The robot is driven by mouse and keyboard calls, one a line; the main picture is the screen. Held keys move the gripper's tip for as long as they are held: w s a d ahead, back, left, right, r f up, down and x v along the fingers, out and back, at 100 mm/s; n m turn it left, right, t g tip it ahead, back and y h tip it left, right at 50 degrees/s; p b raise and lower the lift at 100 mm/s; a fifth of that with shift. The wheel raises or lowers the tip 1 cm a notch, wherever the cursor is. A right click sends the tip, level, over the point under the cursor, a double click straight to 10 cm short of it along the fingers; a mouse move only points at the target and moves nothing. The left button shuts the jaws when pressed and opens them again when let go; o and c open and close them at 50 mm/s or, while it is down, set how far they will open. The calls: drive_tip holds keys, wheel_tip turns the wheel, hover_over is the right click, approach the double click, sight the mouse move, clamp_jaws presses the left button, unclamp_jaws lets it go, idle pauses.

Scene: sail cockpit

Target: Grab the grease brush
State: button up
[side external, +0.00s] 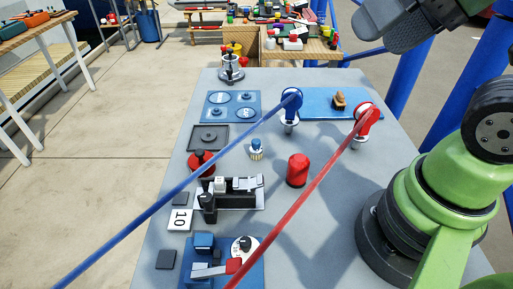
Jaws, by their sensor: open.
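A small brown wooden object (339,103), which looks like the grease brush, sits on the blue mat (376,108) at the back right of the grey table. Its bristles cannot be made out at this size. My gripper (388,28) shows in part at the top right, cut by the picture edge. It is open, high above the table and apart from the brush, with nothing seen between its jaws.
Blue (291,98) and red (366,115) rope blocks stand near the brush, their ropes slanting to the lower left. A red cylinder (297,170), a blue-topped jar (256,149) and black-and-silver hardware (237,193) stand mid-table. A blue fittings plate (248,104) lies behind.

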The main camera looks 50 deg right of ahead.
drive_tip(key=g+h, duration=0.2)
drive_tip(key=g, duration=0.4)
hover_over(256, 140)
drive_tip(key=s, duration=0.2)
wheel_tip(256, 140, down, 16)
drive_tip(key=shift+m+g, duration=0.3)
drive_tip(key=shift+g, duration=0.3)
drive_tip(key=f, duration=0.3)
drive_tip(key=w+f, duration=0.1)
drive_tip(key=f, duration=0.4)
drive_tip(key=shift+w+a+f, duration=0.1)
drive_tip(key=shift+w+f, duration=0.1)
drive_tip(key=shift+f, duration=0.1)
drive_tip(key=f, duration=0.6)
drive_tip(key=shift+w+f, duration=0.2)
drive_tip(key=shift+w, duration=0.05)
drive_tip(key=shift+c, duration=0.2)
drive_tip(key=c, duration=1)
